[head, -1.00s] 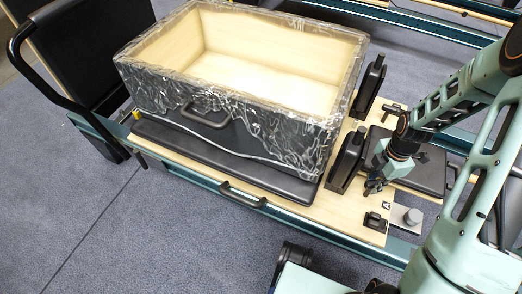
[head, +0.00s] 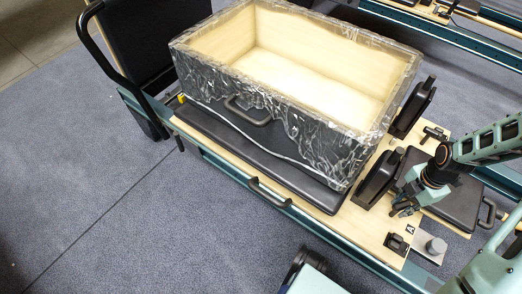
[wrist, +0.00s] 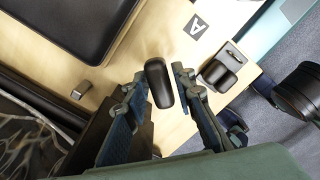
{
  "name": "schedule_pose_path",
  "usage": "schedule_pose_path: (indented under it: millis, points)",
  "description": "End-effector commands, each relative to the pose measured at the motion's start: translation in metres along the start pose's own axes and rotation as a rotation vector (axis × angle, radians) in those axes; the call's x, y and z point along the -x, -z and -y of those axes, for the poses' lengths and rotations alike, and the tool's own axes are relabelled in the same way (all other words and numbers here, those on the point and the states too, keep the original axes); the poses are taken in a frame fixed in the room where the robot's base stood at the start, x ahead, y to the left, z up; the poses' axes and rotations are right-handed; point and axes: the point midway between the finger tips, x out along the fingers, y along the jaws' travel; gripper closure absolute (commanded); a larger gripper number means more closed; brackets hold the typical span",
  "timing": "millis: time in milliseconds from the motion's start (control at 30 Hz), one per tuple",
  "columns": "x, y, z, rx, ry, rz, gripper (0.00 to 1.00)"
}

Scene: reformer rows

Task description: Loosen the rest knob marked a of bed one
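A white label with a black letter A (head: 410,230) lies on the pale wood deck of the near bed, and it also shows in the wrist view (wrist: 195,27). Close to it, a black elongated knob (wrist: 158,83) stands between my fingertips in the wrist view. My gripper (wrist: 158,88) is open, one finger on each side of the knob; the right fingertip is very near it, and I cannot tell if they touch. In the head view my gripper (head: 404,209) is low over the deck beside the label and hides the knob.
A black block-shaped fitting (head: 397,243) and a grey round knob (head: 437,245) are near the label. Black shoulder rests (head: 378,180) stand behind my gripper. A large wrapped wooden box (head: 270,110) sits on the carriage. A similar T-shaped knob (head: 434,133) is farther back.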

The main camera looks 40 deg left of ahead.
Motion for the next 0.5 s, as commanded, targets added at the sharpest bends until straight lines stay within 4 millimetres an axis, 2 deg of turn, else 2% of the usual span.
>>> schedule_pose_path:
  millis: [33, 167, 500]
  points:
    - [0.0000, -0.0001, -0.0001, 0.000, 0.000, 0.000, 0.68]
    - [0.0000, 0.0000, 0.0000, -0.001, 0.000, 0.000, 0.54]
    - [0.0032, 0.0002, 0.0000, -0.001, 0.000, 0.000, 0.54]
